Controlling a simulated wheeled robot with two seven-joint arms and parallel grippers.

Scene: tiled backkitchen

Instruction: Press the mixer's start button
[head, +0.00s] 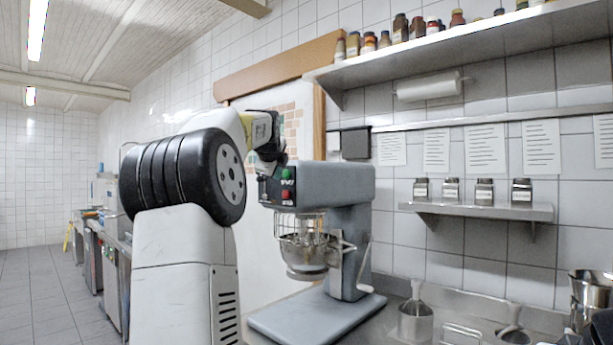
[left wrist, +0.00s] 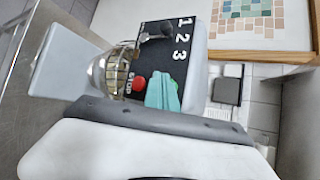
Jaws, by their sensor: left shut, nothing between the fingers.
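The grey stand mixer (head: 335,185) stands on the steel counter with its bowl (head: 305,255) under the head. The green start button (head: 286,173) sits on its dark front panel, above the red stop button (head: 285,194). My left gripper (head: 280,158) is shut and empty, close to the panel just above the green button.
A long shelf (head: 440,48) with jars runs above, and a small shelf (head: 480,209) with jars hangs on the tiled wall. Steel containers (head: 415,322) stand on the counter right of the mixer. A wood-framed board (head: 312,105) is behind my left arm.

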